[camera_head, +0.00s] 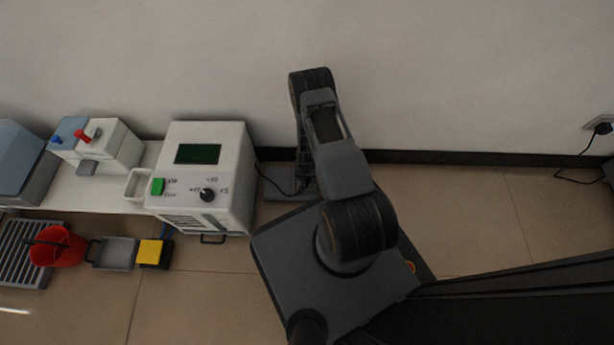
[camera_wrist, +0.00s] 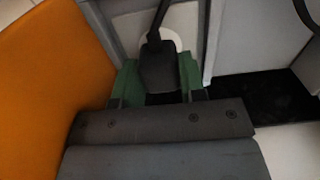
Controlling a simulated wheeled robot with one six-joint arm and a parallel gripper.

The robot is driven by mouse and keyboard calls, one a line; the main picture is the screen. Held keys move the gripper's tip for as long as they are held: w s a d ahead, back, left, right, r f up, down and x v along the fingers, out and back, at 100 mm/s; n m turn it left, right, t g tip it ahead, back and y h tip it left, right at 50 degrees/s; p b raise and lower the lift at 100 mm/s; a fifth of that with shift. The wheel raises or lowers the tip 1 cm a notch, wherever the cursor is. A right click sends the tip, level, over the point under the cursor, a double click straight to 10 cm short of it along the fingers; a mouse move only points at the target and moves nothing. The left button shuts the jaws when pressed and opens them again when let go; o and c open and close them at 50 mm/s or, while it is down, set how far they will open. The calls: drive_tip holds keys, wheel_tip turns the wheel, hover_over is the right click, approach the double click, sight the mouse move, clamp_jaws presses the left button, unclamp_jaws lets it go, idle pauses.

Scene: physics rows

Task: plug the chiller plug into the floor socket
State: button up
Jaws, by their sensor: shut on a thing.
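The chiller (camera_head: 202,175) is a white box with a dark green display, left of my arm in the head view. Its black cord (camera_head: 275,183) runs right along the floor and behind my arm. In the wrist view my gripper (camera_wrist: 158,82) has green fingers shut on the black chiller plug (camera_wrist: 158,62), with the cord rising from its far end. Just behind the plug is a round white face (camera_wrist: 175,40) on a grey surface, perhaps the floor socket. I cannot tell whether the plug touches it or sits in it. My arm hides the gripper in the head view.
A wall outlet (camera_head: 592,122) with another black plug (camera_head: 603,128) is at the far right. A red bucket (camera_head: 62,247), a grey tray (camera_head: 115,254) and a yellow-topped block (camera_head: 150,252) stand at left. An orange surface (camera_wrist: 45,80) is close on the wrist view's left.

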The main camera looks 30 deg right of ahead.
drive_tip(key=shift+f+b, duration=0.6)
drive_tip(key=o, duration=1)
drive_tip(key=shift+c, duration=0.2)
wheel_tip(320, 180, up, 14)
drive_tip(key=p, duration=0.8)
